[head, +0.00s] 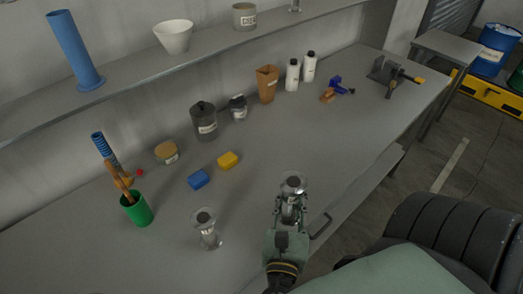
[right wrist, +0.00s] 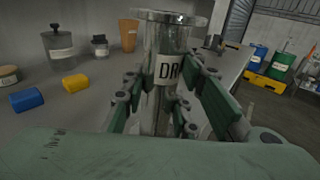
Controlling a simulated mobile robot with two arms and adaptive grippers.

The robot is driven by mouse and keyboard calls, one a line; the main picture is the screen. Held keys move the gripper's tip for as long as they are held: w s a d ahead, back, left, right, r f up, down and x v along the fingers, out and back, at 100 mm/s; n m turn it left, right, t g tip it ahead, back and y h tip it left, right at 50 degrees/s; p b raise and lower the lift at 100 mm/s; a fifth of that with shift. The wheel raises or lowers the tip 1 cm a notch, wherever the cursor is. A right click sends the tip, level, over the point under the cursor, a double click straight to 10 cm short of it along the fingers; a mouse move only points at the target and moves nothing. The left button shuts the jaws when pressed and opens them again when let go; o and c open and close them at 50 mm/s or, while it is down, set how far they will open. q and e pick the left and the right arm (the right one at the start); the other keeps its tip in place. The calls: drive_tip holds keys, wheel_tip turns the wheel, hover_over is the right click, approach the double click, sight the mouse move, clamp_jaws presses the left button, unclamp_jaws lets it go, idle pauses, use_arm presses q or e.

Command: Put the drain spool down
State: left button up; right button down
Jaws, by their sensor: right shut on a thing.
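The drain spool (head: 292,182) is a shiny metal piece with a round flange on top. It stands upright in my right gripper (head: 290,208), near the bench's front edge. In the right wrist view the spool (right wrist: 166,60) shows a white label with "DR" visible, and the green fingers of the right gripper (right wrist: 172,100) close around its body. Its lower end is hidden, so I cannot tell whether it touches the bench (head: 250,190). A similar metal spool (head: 207,228) stands on the bench to the left. My left gripper is not in view.
A blue block (head: 198,179) and a yellow block (head: 228,160) lie behind the spools. A green cup (head: 137,210) with brushes stands at left. A grey lidded jar (head: 204,122), brown beaker (head: 266,84) and white bottles (head: 292,75) stand farther back. The bench between the spools is clear.

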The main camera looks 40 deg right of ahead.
sight(292, 179)
drive_tip(key=shift+w+d+f+n+t+y+b, duration=0.1)
drive_tip(key=shift+w+d+n+t+y+b, duration=0.2)
drive_tip(key=shift+d+n+t+y+b, duration=0.25)
drive_tip(key=shift+w+d+n+t+y+b, duration=0.25)
drive_tip(key=shift+w+d+t+y+b, duration=0.1)
drive_tip(key=shift+d+b, duration=0.3)
drive_tip(key=r+y, duration=0.1)
drive_tip(key=r+n+t+b, duration=0.1)
drive_tip(key=w+n+y, duration=0.1)
drive_tip(key=shift+d+r+t+y+b, duration=0.3)
drive_tip(key=shift+d+r+t+b, duration=0.05)
drive_tip(key=shift+r+t, duration=0.05)
drive_tip(key=shift+a+r+y, duration=0.1)
drive_tip(key=shift+r+y, duration=0.2)
drive_tip(key=shift+r, duration=0.05)
drive_tip(key=shift+w+a+n+b, duration=0.15)
drive_tip(key=shift+w+n+b, duration=0.15)
drive_tip(key=shift+b, duration=0.25)
drive_tip(key=shift+w+a+f+b, duration=0.45)
drive_tip(key=shift+w+a+f, duration=0.4)
drive_tip(key=shift+w+f, duration=0.85)
drive_tip(key=shift+w+a+f+b, duration=0.45)
drive_tip(key=shift+w+a+f, duration=0.45)
drive_tip(key=shift+w+f, duration=0.85)
drive_tip(key=shift+w+a+f+b, duration=0.45)
drive_tip(key=shift+w+a+f, duration=0.4)
drive_tip(key=shift+w+f, duration=0.85)
drive_tip(key=shift+s+f, duration=0.2)
